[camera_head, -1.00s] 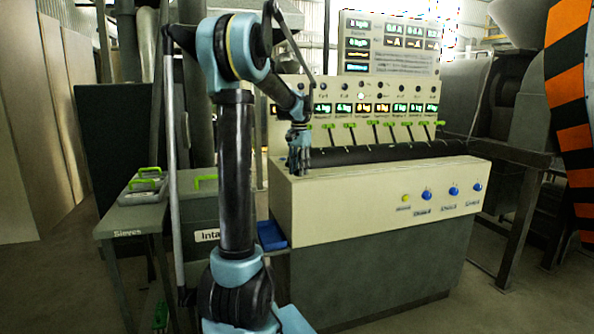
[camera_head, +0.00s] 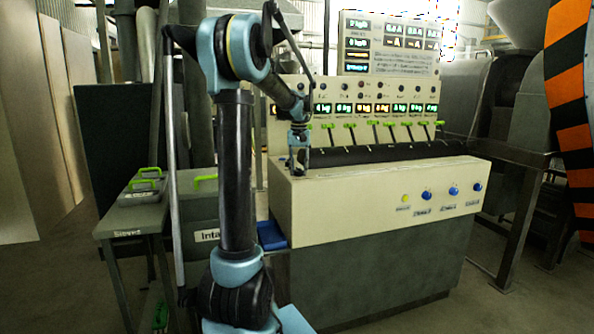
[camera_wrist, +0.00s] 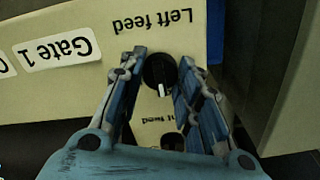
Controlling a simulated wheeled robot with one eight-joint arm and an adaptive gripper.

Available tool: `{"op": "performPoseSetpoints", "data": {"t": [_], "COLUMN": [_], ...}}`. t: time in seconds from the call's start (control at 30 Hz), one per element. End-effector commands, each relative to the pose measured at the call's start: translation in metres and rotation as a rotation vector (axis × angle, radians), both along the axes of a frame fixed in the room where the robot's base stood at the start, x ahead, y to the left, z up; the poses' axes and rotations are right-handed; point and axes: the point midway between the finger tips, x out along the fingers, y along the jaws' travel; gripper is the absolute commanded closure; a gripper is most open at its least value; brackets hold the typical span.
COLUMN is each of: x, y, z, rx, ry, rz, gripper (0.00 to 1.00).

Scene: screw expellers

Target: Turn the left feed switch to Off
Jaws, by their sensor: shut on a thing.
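The left feed switch (camera_wrist: 159,70) is a round black knob with a white pointer mark, seen in the wrist view. The mark points toward the bottom of that picture. Its label "Left feed" (camera_wrist: 153,22) reads upside down above it. My gripper (camera_wrist: 163,60) has one finger on each side of the knob and is shut on it. In the head view my gripper (camera_head: 299,165) is at the left end of the cream console (camera_head: 350,195), and the knob cannot be made out there.
A second dark knob (camera_wrist: 172,142) sits below, partly hidden by my gripper, under a partly covered label. A "Gate 1" label (camera_wrist: 58,53) is at left. Green-handled levers (camera_head: 390,125) and lit displays (camera_head: 382,108) stand behind the console top. Blue knobs (camera_head: 454,190) are on its front.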

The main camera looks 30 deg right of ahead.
Motion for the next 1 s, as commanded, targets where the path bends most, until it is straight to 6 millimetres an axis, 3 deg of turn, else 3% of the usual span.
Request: {"op": "performPoseSetpoints", "data": {"t": [0.43,0.47,0.53,1.0], "x": [0.0030,0.0030,0.0027,0.0007], "y": [0.0011,0.0012,0.0012,0.0003], "z": [0.0000,0.0000,0.0000,0.0081], "rx": [0.001,0.001,0.002,0.000], "ry": [-0.006,-0.006,-0.005,-0.001], "rz": [0.012,0.012,0.011,0.009], "gripper": [0.93,0.62,0.47,0.47]}}
